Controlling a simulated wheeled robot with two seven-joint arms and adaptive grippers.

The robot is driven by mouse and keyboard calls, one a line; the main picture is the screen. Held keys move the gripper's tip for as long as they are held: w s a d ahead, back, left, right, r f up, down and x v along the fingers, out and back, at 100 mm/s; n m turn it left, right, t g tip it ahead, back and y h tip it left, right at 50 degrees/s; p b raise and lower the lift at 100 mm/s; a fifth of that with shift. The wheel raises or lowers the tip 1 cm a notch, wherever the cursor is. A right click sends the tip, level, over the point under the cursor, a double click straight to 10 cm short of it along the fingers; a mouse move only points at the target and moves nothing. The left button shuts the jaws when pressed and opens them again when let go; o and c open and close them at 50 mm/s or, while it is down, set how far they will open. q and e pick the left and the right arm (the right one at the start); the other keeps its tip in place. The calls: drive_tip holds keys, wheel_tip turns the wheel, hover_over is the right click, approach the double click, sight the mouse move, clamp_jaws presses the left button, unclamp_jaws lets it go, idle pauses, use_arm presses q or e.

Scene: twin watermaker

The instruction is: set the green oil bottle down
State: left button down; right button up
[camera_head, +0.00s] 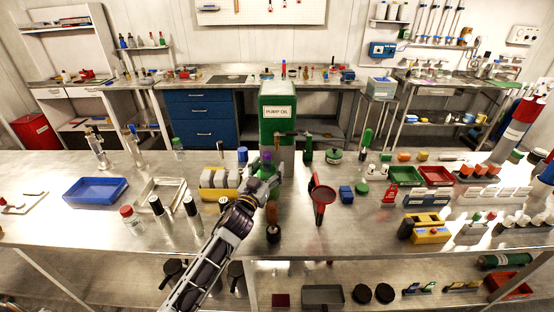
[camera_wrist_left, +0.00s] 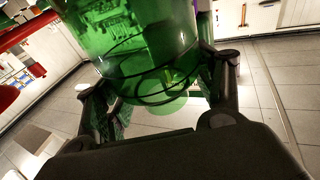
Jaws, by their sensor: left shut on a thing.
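My left gripper (camera_head: 268,172) reaches over the near steel bench, in front of the green box labelled "PUMP OIL" (camera_head: 278,127). It is shut on the green oil bottle (camera_wrist_left: 145,45). The bottle is translucent green and fills the upper middle of the left wrist view, between the two fingers (camera_wrist_left: 160,95). In the head view the bottle is mostly hidden by the gripper, with a purple part (camera_head: 266,157) showing at its top. I cannot tell whether its base touches the bench. My right gripper is not in view.
A yellow-grey block (camera_head: 219,182) is to the left. Blue blocks (camera_head: 346,192) are to the right. Bare bench shows right of the red tool.

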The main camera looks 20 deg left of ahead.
use_arm(q)
drive_tip(key=shift+w+d+r, duration=0.1)
drive_tip(key=shift+w, duration=0.95)
drive_tip(key=shift+w+d, duration=0.1)
drive_tip(key=shift+w, duration=0.95)
drive_tip(key=w, duration=0.1)
drive_tip(key=w+f, duration=0.1)
drive_tip(key=w, duration=0.2)
drive_tip(key=shift+d+f, duration=0.15)
drive_tip(key=shift+f, duration=0.25)
drive_tip(key=shift+f+b, duration=0.3)
drive_tip(key=shift+f, duration=0.2)
drive_tip(key=shift+c, duration=1.1)
unclamp_jaws()
